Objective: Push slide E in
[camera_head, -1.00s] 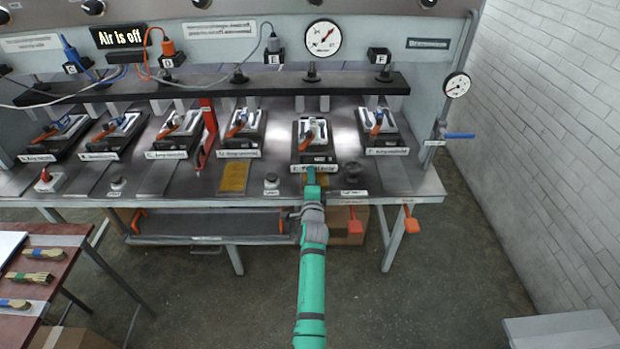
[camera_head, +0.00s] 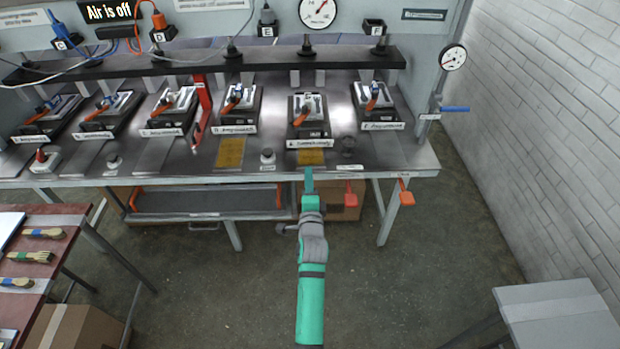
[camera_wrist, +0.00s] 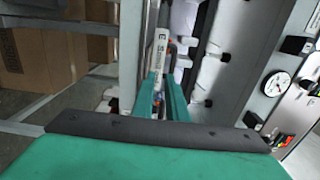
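Slide E (camera_head: 310,117) is the press tray second from the right, with an orange-handled tool on it. Its front label (camera_head: 309,144) stands nearer the table's front edge than the labels of the slides on both sides. The label also shows in the wrist view (camera_wrist: 160,46), ahead of the fingertips. My gripper (camera_head: 308,176) is in front of the table edge, pointing at slide E and apart from it. In the wrist view my gripper (camera_wrist: 162,78) has two teal fingers with a narrow gap between them, and I see nothing held there.
A yellow patch (camera_head: 311,157) lies on the table before slide E. A box (camera_head: 550,310) stands at lower right.

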